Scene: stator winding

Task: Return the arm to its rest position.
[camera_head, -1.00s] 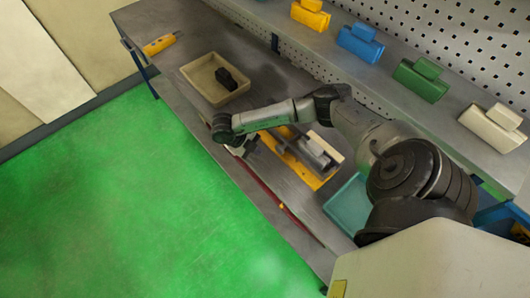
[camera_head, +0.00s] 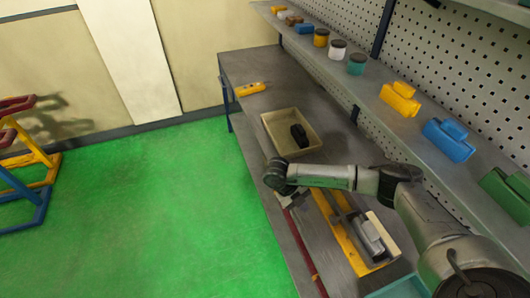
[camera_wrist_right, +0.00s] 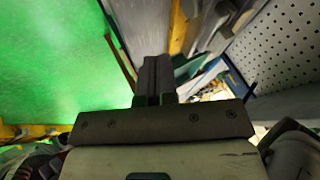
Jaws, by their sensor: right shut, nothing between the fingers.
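My right arm reaches in from the lower right in the head view, over the front part of the workbench (camera_head: 286,72). Its right gripper (camera_head: 292,200) hangs below the wrist near the bench's front edge, partly hidden by the wrist. In the right wrist view the two dark fingers of the right gripper (camera_wrist_right: 157,65) are together with nothing between them. My left gripper is in neither view.
A beige tray (camera_head: 272,121) holds a black part (camera_head: 299,135). A yellow-based fixture (camera_head: 341,238) with grey blocks lies beside the arm. A yellow tool (camera_head: 250,89) lies at the far end. A shelf (camera_head: 376,73) with jars and coloured blocks runs along the right. Green floor (camera_head: 170,210) is open.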

